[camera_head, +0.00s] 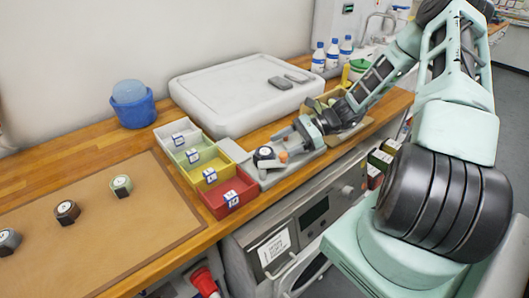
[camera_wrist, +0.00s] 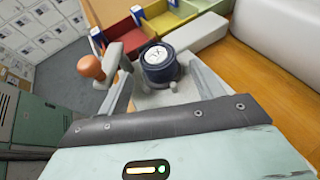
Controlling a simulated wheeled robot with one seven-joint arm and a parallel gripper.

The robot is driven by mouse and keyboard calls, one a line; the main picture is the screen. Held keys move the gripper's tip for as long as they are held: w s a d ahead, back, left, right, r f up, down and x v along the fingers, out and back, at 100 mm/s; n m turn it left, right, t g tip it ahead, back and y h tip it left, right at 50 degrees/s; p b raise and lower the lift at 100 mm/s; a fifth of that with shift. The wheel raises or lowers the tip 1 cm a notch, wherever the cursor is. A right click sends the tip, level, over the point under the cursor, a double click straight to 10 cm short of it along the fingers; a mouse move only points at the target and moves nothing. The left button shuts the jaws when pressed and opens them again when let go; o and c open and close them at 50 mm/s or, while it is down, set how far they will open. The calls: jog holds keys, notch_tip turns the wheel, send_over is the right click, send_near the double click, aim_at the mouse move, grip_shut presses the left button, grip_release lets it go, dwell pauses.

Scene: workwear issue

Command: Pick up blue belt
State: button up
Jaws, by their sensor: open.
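The blue belt (camera_head: 264,154) is a dark navy roll with a white label on top. It sits on a grey stand (camera_head: 273,178) with an orange knob, beside the row of bins. In the wrist view the belt (camera_wrist: 159,67) appears between and just beyond my open fingers. My gripper (camera_head: 287,141) is empty, low beside the belt and close to it; it also shows in the wrist view (camera_wrist: 160,84). Whether a finger touches the belt cannot be told.
The orange knob (camera_wrist: 88,67) stands just left of my left finger in the wrist view. White, green, yellow and red bins (camera_head: 227,197) line the counter. A brown mat (camera_head: 110,235) holds other rolled belts. A large white case (camera_head: 225,90) and a blue tub (camera_head: 134,110) stand behind.

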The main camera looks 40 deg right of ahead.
aim_at(264, 154)
jog(key=p+x, duration=0.2)
jog(key=x, duration=0.3)
jog(key=shift+s+a+f, duration=0.1)
jog(key=shift+a, duration=0.1)
jog(key=shift+a+f, duration=0.35)
jog(key=shift+a, duration=0.1)
jog(key=c, duration=0.8)
